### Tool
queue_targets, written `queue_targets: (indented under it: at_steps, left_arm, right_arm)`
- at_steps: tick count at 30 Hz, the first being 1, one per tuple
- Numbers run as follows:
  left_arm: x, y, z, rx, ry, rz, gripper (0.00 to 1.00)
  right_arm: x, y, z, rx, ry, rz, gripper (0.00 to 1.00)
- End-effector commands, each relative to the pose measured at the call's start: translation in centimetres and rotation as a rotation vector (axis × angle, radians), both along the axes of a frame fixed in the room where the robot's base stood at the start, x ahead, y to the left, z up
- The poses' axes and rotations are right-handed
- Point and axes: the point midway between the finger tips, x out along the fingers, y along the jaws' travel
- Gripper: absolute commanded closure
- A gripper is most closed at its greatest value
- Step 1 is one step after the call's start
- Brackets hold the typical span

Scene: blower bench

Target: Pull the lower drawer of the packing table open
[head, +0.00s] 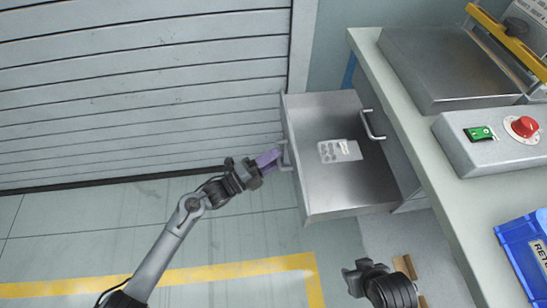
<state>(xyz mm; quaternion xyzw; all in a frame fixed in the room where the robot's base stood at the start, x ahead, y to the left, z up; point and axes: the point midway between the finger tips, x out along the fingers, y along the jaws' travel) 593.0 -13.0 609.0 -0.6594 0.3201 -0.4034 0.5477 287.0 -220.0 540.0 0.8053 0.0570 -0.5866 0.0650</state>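The lower drawer (335,193) of the packing table (432,175) is pulled well out, its metal inside in view. A light card or packet with rounded shapes (340,151) lies on its bottom. The drawer's handle (285,155) is on its front panel, at the left. My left gripper (272,159), with purple fingers, is at this handle and looks closed around it; the fingertips are partly hidden. My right gripper (357,272) is low in the view, below the drawer and apart from it; its fingers do not show clearly.
The upper drawer's handle (372,125) sits on a closed front above the open drawer. On the tabletop are a metal machine (450,70), a control box (480,150) with a red knob, and a blue bin (525,255). The floor at left is clear, before a shutter (140,90).

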Motion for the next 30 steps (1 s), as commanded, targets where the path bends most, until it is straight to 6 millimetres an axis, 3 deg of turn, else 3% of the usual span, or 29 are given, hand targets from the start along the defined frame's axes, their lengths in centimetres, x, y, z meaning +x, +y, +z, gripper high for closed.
queue_targets:
  at_steps: [18, 30]
  left_arm:
    - [-4.3, 7.9, -1.5, 0.002, 0.000, 0.001, 0.62]
    - [-4.8, 8.9, -1.8, 0.000, -0.001, 0.000, 0.62]
  right_arm:
    - [0.0, 0.2, 3.5, 0.008, 0.000, -0.006, 0.57]
    - [0.0, 0.1, 3.7, 0.006, 0.000, -0.004, 0.57]
